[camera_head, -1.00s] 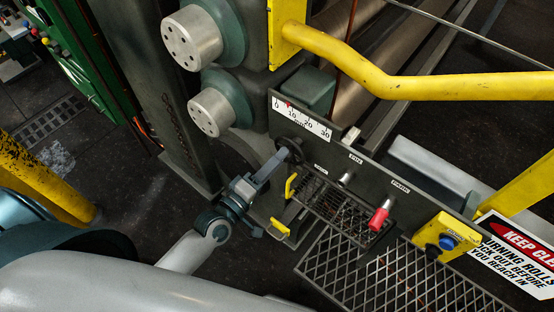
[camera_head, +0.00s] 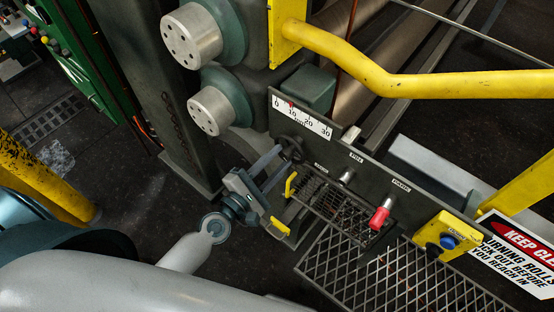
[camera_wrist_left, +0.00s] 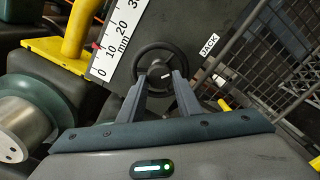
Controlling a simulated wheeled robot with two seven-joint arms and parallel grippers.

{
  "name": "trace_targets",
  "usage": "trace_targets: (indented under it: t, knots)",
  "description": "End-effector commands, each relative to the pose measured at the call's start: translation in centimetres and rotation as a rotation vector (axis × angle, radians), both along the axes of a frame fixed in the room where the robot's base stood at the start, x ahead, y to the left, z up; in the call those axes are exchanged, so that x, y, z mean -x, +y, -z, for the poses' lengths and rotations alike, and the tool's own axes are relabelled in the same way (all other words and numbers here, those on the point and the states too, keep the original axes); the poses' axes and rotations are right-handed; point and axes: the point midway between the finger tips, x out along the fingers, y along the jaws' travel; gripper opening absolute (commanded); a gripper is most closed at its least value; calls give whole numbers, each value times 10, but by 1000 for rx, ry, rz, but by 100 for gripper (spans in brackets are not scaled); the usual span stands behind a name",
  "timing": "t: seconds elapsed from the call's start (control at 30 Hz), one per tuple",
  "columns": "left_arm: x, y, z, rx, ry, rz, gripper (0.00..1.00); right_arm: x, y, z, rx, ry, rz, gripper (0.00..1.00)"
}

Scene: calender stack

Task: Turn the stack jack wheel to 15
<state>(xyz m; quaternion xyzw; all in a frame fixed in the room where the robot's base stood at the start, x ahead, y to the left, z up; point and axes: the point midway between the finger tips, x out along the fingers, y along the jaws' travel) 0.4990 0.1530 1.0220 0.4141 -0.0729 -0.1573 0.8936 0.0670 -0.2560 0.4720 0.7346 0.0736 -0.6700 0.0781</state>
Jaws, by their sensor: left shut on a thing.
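The jack wheel (camera_head: 291,147) is a small dark handwheel on the dark panel, below the white mm scale (camera_head: 302,118). In the left wrist view the wheel (camera_wrist_left: 138,58) shows as a black ring with a pale mark on its hub, beside a JACK label (camera_wrist_left: 209,55). The red pointer (camera_head: 291,104) on the scale stands at about 10. My left gripper (camera_head: 279,159) reaches the wheel from the lower left and is shut on it; its two fingers (camera_wrist_left: 159,82) lie across the lower part of the wheel in the left wrist view. My right gripper is not in view.
Right of the wheel are a mesh basket (camera_head: 327,200), a red knob (camera_head: 379,218) and a yellow button box (camera_head: 448,236). Yellow handles (camera_head: 280,227) sit close below my gripper. A yellow rail (camera_head: 430,86) crosses above. Metal roll ends (camera_head: 192,38) are at upper left.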

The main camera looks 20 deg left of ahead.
Motion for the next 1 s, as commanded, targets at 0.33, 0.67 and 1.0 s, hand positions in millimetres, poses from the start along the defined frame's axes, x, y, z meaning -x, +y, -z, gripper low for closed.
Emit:
trace_targets:
  t: [0.33, 0.67, 1.0]
  knots:
    - [1, -2, 3, 311, 116, 1, 9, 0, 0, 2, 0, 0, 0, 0]
    - [2, -3, 2, 606, 223, 1, 9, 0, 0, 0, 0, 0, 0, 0]
    - [2, -4, 2, 907, 332, 1, 9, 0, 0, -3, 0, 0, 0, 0]
